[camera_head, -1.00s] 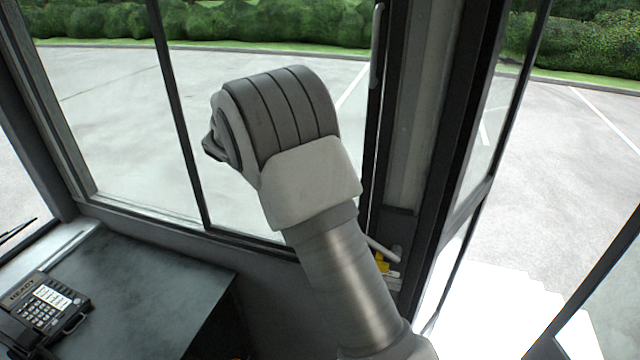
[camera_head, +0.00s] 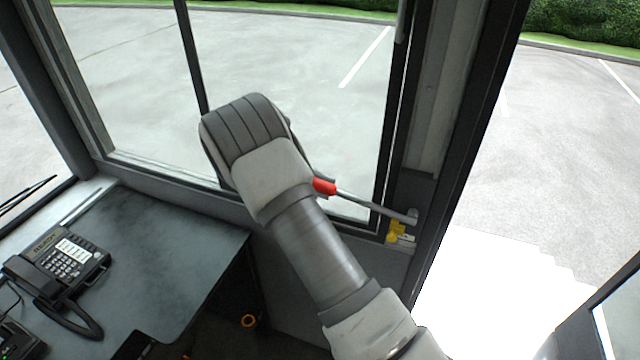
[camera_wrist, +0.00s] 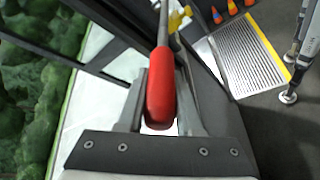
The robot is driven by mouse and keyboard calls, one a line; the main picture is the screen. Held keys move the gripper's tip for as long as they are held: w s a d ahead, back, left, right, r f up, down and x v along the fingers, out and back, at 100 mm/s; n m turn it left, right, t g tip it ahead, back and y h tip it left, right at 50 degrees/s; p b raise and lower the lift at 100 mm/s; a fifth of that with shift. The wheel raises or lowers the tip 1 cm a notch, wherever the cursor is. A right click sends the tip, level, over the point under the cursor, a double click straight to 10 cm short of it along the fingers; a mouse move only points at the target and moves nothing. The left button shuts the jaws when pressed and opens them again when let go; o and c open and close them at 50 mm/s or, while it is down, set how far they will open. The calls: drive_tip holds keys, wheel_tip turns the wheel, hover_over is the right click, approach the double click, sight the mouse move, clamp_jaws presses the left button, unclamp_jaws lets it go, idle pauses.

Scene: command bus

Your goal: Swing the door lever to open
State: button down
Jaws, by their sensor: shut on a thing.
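The door lever is a thin grey rod (camera_head: 372,205) with a red handle (camera_head: 324,187). Its far end meets a pivot by the door post, beside a yellow part (camera_head: 398,231). In the wrist view the red handle (camera_wrist: 161,85) lies between the two fingers of my gripper (camera_wrist: 160,105), and the gripper is shut on it. In the head view my own arm hides the gripper fingers and part of the handle. The doorway to the right of the post shows an open gap with pavement outside.
A dark desk (camera_head: 165,255) with a black telephone (camera_head: 60,262) stands at the left. Window frames and a door post (camera_head: 440,110) border the lever. In the wrist view a ribbed step (camera_wrist: 238,62) with a yellow edge and several orange cones (camera_wrist: 233,9) lie beyond.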

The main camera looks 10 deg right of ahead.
drive_tip(key=shift+s+a+f, duration=0.1)
drive_tip(key=shift+s+f, duration=0.1)
drive_tip(key=shift+f, duration=0.2)
drive_tip(key=c, duration=0.9)
unclamp_jaws()
drive_tip(key=shift+o, duration=1.6)
drive_tip(key=shift+w+r, duration=0.1)
drive_tip(key=shift+r, duration=0.05)
drive_tip(key=shift+w+r, duration=0.1)
drive_tip(key=shift+r, duration=0.05)
